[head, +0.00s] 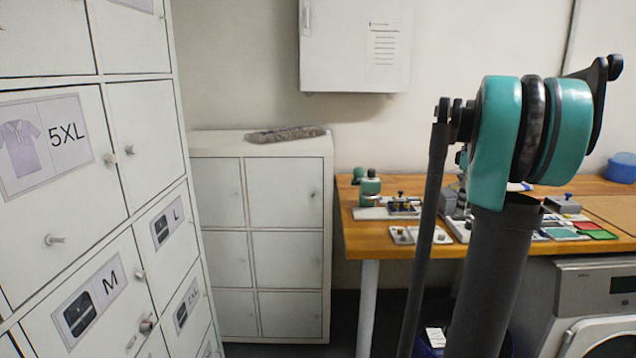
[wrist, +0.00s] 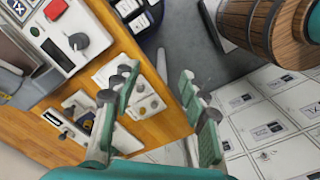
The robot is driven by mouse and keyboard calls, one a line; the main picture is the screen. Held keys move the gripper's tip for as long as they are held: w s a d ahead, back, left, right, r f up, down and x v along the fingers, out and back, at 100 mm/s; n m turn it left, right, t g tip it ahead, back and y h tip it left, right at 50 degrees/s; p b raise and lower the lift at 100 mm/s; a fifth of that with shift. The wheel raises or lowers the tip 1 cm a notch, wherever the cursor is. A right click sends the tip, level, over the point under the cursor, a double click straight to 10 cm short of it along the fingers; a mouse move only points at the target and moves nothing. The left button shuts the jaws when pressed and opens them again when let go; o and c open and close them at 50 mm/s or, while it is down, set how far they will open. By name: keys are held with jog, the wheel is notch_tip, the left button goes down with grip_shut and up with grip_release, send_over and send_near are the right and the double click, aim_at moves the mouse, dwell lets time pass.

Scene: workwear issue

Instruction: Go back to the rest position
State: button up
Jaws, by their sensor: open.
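My gripper (wrist: 158,80) shows in the wrist view with its two green-padded fingers spread apart and nothing between them. It hangs over the front edge of the wooden table (wrist: 112,35), with the table to its left and grey floor beyond. How far it is above the table I cannot tell. In the head view my raised arm, with teal and black joints, stands at the right in front of the table; the gripper itself is not seen there.
White lockers (head: 70,210) with size labels stand close at the left. A low white cabinet (head: 262,235) is at the back, under a wall box (head: 355,45). The table (head: 362,240) carries small tools and trays. A wooden barrel (wrist: 262,30) shows in the wrist view.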

jog(key=s+a+f+m+t, duration=0.2)
jog(key=s+a+f+m, duration=0.2)
jog(key=s+a+f, duration=0.7)
jog(key=s+a+f+m+t, duration=0.2)
jog(key=s+a+f+m, duration=0.3)
jog(key=s+a+f, duration=0.6)
notch_tip(320, 180, down, 4)
jog(key=shift+a+f, duration=0.15)
jog(key=shift+a, duration=0.55)
